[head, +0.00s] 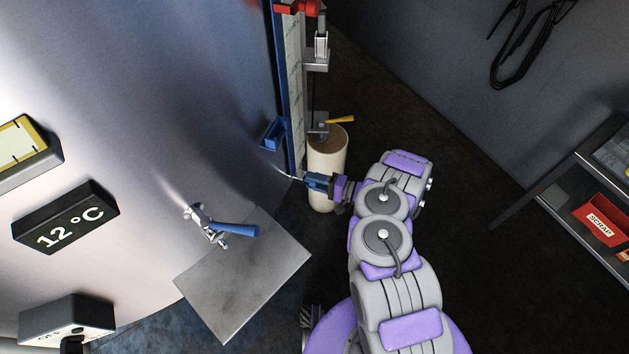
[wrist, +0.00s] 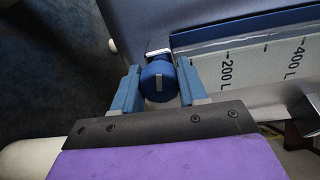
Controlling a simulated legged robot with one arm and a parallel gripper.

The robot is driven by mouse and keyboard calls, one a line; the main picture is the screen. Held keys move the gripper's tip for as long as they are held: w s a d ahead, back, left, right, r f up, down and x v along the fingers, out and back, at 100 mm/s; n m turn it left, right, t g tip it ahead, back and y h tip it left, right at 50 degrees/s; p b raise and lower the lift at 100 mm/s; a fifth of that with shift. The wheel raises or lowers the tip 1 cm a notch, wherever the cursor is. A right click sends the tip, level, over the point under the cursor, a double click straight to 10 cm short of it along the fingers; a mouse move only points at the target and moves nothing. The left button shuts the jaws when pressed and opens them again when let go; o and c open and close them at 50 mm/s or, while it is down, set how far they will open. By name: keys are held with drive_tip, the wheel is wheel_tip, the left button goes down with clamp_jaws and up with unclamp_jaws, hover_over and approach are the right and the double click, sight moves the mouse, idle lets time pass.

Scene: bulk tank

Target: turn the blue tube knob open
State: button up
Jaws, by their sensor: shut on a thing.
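The blue tube knob (wrist: 158,88) is round, with a pale vertical mark on its face. It sits at the lower end of the level scale (wrist: 240,62), beside a short metal fitting (wrist: 157,53). My gripper (wrist: 157,74) has one blue finger on each side of the knob and is shut on it. In the head view my gripper (head: 311,180) is at the foot of the tall blue-edged scale on the tank's side. The knob cannot be made out clearly there, since the fingers cover it.
A blue-handled tap (head: 232,230) juts from the tank (head: 150,90) above a grey plate (head: 245,280). A cream cylinder (head: 327,160) with a yellow handle (head: 340,119) above it stands just behind my gripper. A shelf with a red SCRAP bin (head: 598,220) is at the right.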

drive_tip(key=shift+s+f+n, duration=0.15)
drive_tip(key=shift+f+n, duration=0.05)
drive_tip(key=shift+n, duration=1)
drive_tip(key=shift+s+f, duration=0.1)
drive_tip(key=o, duration=1)
drive_tip(key=shift+o, duration=0.2)
drive_tip(key=p+v, duration=0.3)
drive_tip(key=v, duration=1.4)
drive_tip(key=shift+d, duration=0.25)
